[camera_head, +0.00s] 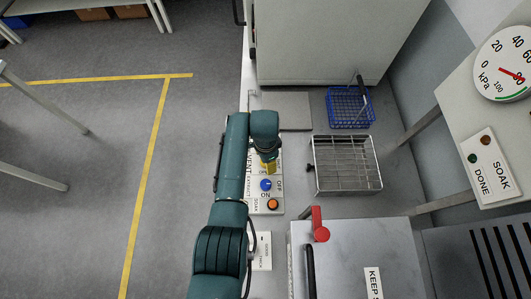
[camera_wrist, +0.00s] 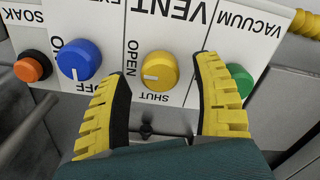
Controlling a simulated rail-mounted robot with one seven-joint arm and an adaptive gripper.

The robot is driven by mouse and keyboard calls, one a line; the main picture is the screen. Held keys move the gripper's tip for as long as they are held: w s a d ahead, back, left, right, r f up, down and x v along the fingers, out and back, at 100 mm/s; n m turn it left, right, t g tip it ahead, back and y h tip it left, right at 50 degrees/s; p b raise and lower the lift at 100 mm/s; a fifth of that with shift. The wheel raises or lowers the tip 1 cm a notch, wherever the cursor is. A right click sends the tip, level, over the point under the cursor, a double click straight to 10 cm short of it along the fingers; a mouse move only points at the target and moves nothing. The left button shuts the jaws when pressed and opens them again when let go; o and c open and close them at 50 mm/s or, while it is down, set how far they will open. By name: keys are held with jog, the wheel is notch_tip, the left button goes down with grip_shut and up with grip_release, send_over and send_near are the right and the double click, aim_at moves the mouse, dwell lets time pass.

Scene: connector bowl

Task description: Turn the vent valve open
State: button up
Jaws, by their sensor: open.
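The vent valve is a yellow knob (camera_wrist: 159,69) under the upside-down word VENT in the wrist view. OPEN is printed to its left and SHUT below it. A pale mark shows on the lower left of the knob's face; its exact setting is hard to read. My gripper (camera_wrist: 161,68) is open, with one yellow-and-black finger on each side of the knob. Gaps show between the fingers and the knob, and I cannot tell how deep the tips are. In the head view my gripper (camera_head: 268,168) is over the panel and hides the knob.
A blue knob (camera_wrist: 79,60), an orange button (camera_wrist: 33,66) and a green knob (camera_wrist: 238,80) flank the valve on the panel. In the head view a wire rack (camera_head: 345,190), a blue basket (camera_head: 350,122) and a red handle (camera_head: 319,226) stand to the right.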

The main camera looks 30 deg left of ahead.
notch_tip(320, 180, up, 10)
jog(key=shift+r, duration=0.2)
dwell(0.3)
